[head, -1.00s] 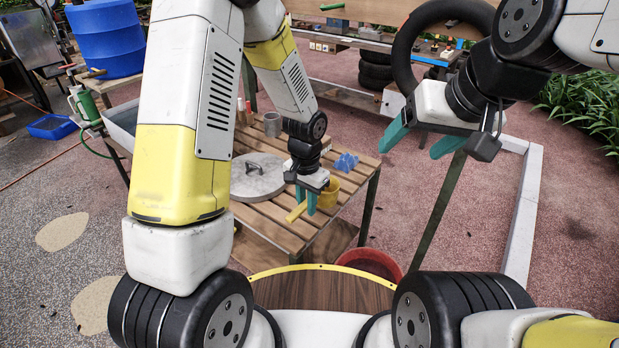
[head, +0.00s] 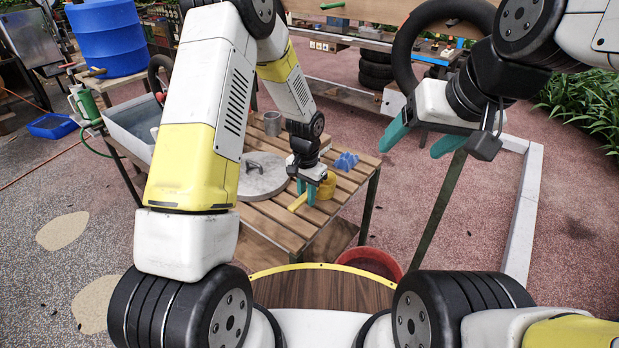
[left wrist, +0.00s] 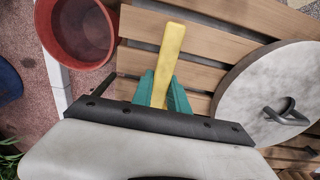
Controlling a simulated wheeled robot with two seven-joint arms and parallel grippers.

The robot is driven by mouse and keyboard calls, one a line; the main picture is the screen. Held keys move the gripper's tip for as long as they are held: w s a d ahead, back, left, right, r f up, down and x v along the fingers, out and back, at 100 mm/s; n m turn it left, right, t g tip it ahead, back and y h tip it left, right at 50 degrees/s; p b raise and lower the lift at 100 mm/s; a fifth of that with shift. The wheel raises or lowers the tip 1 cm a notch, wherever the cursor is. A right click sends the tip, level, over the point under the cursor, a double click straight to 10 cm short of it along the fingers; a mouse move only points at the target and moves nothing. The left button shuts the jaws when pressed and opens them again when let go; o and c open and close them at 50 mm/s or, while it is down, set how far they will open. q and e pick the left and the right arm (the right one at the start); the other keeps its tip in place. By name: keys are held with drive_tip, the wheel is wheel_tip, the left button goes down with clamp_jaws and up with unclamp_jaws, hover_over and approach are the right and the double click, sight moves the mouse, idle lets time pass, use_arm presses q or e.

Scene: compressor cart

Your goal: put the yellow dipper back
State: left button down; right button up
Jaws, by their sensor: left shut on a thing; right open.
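The yellow dipper shows in the head view as a yellow cup (head: 327,187) with a flat yellow handle (head: 298,202), at the wooden slatted table. My left gripper (head: 306,193) is shut on the handle, its teal fingers pointing down. In the left wrist view the handle (left wrist: 170,52) sticks out between the teal fingers (left wrist: 163,93) over the slats; the cup is hidden there. I cannot tell whether the dipper touches the slats. My right gripper (head: 421,141) is open and empty, in the air at the right.
The slatted table (head: 287,222) also holds a round grey lid (head: 262,178) with a handle, a blue object (head: 346,161) and a grey metal cup (head: 272,123). A grey basin (head: 132,122) stands at the left. A red bucket (head: 372,261) is below the table's near right.

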use_arm(q)
drive_tip(key=shift+f, duration=0.15)
drive_tip(key=c, duration=1.3)
unclamp_jaws()
drive_tip(key=s+a+r+n+t, duration=0.1)
drive_tip(key=s+a+r, duration=0.1)
drive_tip(key=r, duration=0.9)
drive_tip(key=s+a+r+n, duration=0.1)
drive_tip(key=s+r, duration=0.1)
drive_tip(key=r, duration=0.8)
drive_tip(key=s+a+r+n+t+h, duration=0.1)
drive_tip(key=s+a+r+n+t, duration=0.1)
drive_tip(key=s+r, duration=0.4)
drive_tip(key=s+a+r+n+t+h, duration=0.1)
drive_tip(key=s+a+r+n+t, duration=0.1)
drive_tip(key=s+r, duration=0.5)
drive_tip(key=s+a+t, duration=0.1)
drive_tip(key=s+a, duration=0.1)
drive_tip(key=s, duration=0.4)
drive_tip(key=shift+a, duration=0.2)
